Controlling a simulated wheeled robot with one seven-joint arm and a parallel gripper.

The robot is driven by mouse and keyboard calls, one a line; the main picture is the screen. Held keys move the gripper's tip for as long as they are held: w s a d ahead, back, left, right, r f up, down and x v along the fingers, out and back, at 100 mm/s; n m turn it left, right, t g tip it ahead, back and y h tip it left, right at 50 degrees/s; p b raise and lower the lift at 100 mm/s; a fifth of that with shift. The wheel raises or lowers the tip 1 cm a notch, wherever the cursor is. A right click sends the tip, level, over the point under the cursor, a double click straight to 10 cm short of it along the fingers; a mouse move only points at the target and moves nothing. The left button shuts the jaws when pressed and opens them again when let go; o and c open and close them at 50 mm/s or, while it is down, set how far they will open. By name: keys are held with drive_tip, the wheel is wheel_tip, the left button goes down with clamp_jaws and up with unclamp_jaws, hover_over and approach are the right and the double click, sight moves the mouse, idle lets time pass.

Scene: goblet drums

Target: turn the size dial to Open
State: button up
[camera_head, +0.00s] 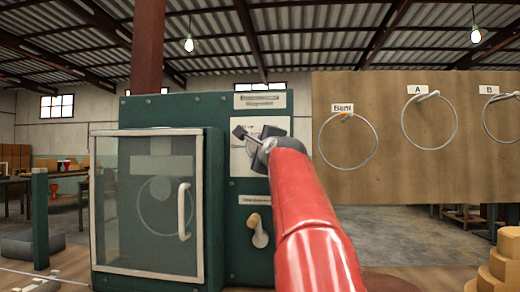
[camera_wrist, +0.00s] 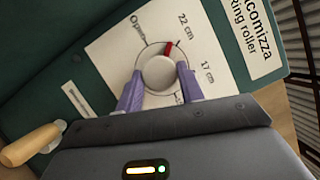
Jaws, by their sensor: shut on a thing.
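The size dial (camera_wrist: 160,73) is a round pale knob with a red pointer (camera_wrist: 169,48) on a white plate. In the wrist view the pointer aims up and slightly right, nearer the "22 cm" mark than the "Open" mark (camera_wrist: 137,28) at upper left. A "17 cm" mark lies to the right. My gripper (camera_wrist: 160,76) has its two purple fingers on opposite sides of the knob and is shut on it. In the head view my gripper (camera_head: 250,140) is in front of the white dial plate (camera_head: 277,127) and hides the knob.
The green machine (camera_head: 219,270) has a glazed door (camera_head: 150,205) with a pale handle left of the dial. A wooden-knobbed lever (camera_head: 257,230) sits below the dial. A board (camera_head: 385,160) with hanging rings, labelled Bent, A and B, stands right. Stepped wooden discs (camera_head: 498,268) sit lower right.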

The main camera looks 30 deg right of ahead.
drive_tip(key=shift+r+n+g, duration=0.1)
drive_tip(key=shift+n+g, duration=0.65)
drive_tip(key=shift+n, duration=1.05)
drive_tip(key=shift+r+n+g, duration=0.1)
drive_tip(key=shift+n+g, duration=0.65)
drive_tip(key=shift+n, duration=1.05)
drive_tip(key=o, duration=1)
drive_tip(key=shift+b+v, duration=1.15)
drive_tip(key=shift+v, duration=2.75)
drive_tip(key=shift+r, duration=0.15)
